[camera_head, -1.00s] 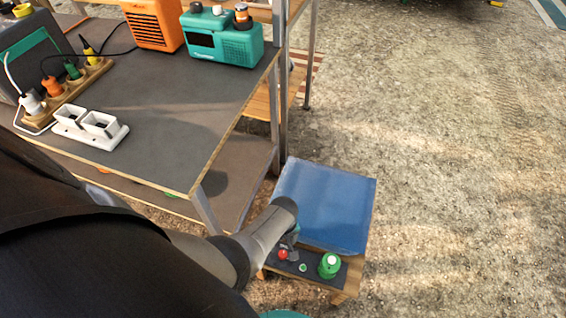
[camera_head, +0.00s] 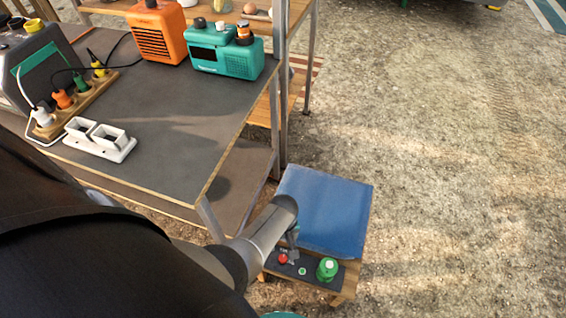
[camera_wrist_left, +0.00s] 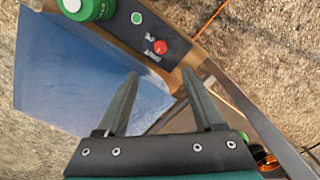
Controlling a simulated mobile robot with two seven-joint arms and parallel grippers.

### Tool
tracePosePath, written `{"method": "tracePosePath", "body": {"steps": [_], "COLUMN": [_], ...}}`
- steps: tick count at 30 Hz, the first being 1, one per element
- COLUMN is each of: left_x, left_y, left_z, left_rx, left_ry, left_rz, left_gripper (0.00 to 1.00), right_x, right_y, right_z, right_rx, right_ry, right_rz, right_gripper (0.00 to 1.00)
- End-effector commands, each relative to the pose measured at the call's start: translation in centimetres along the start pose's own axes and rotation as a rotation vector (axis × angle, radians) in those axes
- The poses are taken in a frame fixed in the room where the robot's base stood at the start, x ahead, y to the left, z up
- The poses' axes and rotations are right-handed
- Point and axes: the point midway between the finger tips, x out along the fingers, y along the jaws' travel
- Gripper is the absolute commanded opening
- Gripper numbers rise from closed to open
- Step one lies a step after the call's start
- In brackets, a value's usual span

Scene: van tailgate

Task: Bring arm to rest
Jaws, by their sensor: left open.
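My left arm comes in from the left in the head view, and its gripper (camera_head: 294,238) is over the near left corner of a small low table. In the left wrist view the two fingers (camera_wrist_left: 160,85) are apart with nothing between them. The low table has a blue top sheet (camera_head: 325,210), which also shows in the left wrist view (camera_wrist_left: 70,85). A dark strip (camera_head: 312,275) along its near edge carries a red button (camera_head: 283,258), a small green button (camera_head: 302,271) and a green round item (camera_head: 327,269). My right gripper is not in view.
A dark workbench (camera_head: 175,165) stands at the left. It carries a white two-cup holder (camera_head: 100,140), a wooden power strip with plugs (camera_head: 75,108), an orange heater (camera_head: 157,35) and a teal radio (camera_head: 225,58). Gravelly ground (camera_head: 450,150) at the right is open.

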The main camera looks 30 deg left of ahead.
Motion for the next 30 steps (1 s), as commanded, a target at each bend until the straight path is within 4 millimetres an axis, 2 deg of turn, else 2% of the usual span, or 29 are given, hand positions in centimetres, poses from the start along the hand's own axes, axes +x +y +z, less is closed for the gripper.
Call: {"method": "tracePosePath", "body": {"steps": [6,22,26,30], "left_x": [-0.4,-0.2,1.3,4.4], "left_y": [-0.1,-0.2,-2.3,-7.1], "left_z": [0.1,0.1,0.6,2.1], "left_rx": [0.000,0.008,0.120,0.408], "left_ry": [-0.001,0.001,0.029,0.091], "left_rz": [-0.001,-0.001,-0.003,-0.001], "left_gripper": [0.69,0.69,0.69,0.69], "right_x": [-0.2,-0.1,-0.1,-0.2], "right_y": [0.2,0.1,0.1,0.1], "right_z": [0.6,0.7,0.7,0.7], "right_rx": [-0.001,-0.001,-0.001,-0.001], "right_ry": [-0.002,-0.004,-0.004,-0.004], "right_rz": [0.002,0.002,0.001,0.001], "right_gripper": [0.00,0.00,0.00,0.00]}}
